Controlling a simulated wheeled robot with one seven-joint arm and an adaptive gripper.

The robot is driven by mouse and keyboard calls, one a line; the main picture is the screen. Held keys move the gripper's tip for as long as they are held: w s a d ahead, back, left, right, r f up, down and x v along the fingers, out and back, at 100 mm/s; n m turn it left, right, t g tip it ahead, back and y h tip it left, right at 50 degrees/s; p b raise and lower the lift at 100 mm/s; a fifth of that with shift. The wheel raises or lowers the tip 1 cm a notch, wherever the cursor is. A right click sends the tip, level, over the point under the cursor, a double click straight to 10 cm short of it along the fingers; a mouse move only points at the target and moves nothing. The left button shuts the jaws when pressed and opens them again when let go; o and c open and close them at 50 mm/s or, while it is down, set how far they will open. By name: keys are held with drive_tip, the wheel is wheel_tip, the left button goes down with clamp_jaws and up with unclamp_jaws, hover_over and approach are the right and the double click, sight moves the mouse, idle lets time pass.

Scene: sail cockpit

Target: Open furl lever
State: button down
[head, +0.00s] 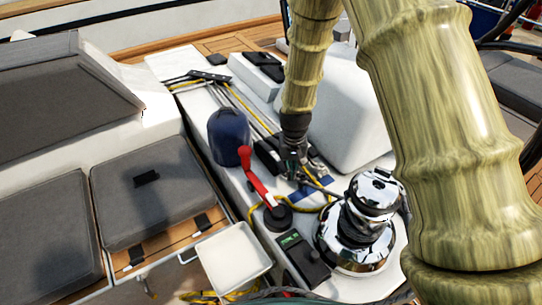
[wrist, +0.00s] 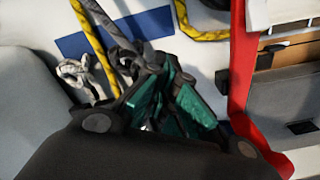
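My gripper (head: 291,172) points down at the deck by the rope clutches (head: 268,155). In the wrist view its two green-padded fingers (wrist: 172,90) stand close together with a dark narrow gap. I cannot tell whether anything is between them. A red lever handle (head: 258,180) on a black round base (head: 278,216) stands left of my gripper, apart from it. It also shows in the wrist view (wrist: 243,70) on the right. No lever label is readable, so I cannot tell which part is the furl lever.
A chrome winch (head: 358,225) stands right of the red handle. A dark blue domed object (head: 228,135) is behind it. Yellow and grey ropes (head: 245,108) run along the deck. A white tray (head: 233,258) and a black box with a green display (head: 295,245) are in front.

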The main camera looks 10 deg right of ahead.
drive_tip(key=shift+s+f, duration=0.55)
drive_tip(key=shift+f, duration=0.25)
drive_tip(key=shift+r, duration=0.1)
drive_tip(key=shift+w+a+r+p, duration=0.15)
drive_tip(key=shift+w+r+p, duration=0.55)
drive_tip(key=shift+r, duration=0.2)
drive_tip(key=shift+r, duration=0.15)
drive_tip(key=shift+w+r+p, duration=0.25)
drive_tip(key=shift+r+p, duration=0.35)
drive_tip(key=shift+r, duration=0.1)
drive_tip(key=shift+w+r+p, duration=0.25)
drive_tip(key=shift+r+p, duration=0.35)
drive_tip(key=shift+r, duration=0.05)
drive_tip(key=shift+r, duration=0.1)
